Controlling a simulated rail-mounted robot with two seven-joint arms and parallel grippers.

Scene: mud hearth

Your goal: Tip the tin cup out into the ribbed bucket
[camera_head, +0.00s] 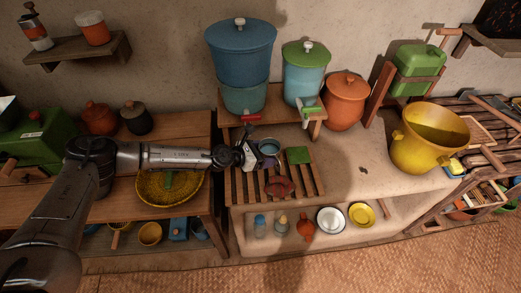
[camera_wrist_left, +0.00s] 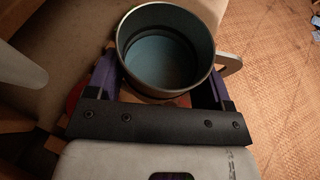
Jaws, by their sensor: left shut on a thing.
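The tin cup (camera_head: 269,146) is grey metal with a blue-green inside and looks upright in the head view. My left gripper (camera_head: 263,157) is shut on it, above the slatted wooden rack. In the left wrist view the cup (camera_wrist_left: 168,50) sits between the two purple fingers, its mouth facing the camera and its handle to the right. I cannot tell whether it holds anything. The wide yellow bucket (camera_head: 425,148), probably the ribbed bucket, stands on the clay ledge at the right, well apart from the cup. Its mouth is open. My right gripper is not in view.
On the slatted rack (camera_head: 247,185) lie a red-brown object (camera_head: 280,187) and a green block (camera_head: 298,155). A blue container (camera_head: 240,55), a green-lidded container (camera_head: 304,75) and an orange pot (camera_head: 346,103) stand behind. The ledge left of the bucket is mostly clear.

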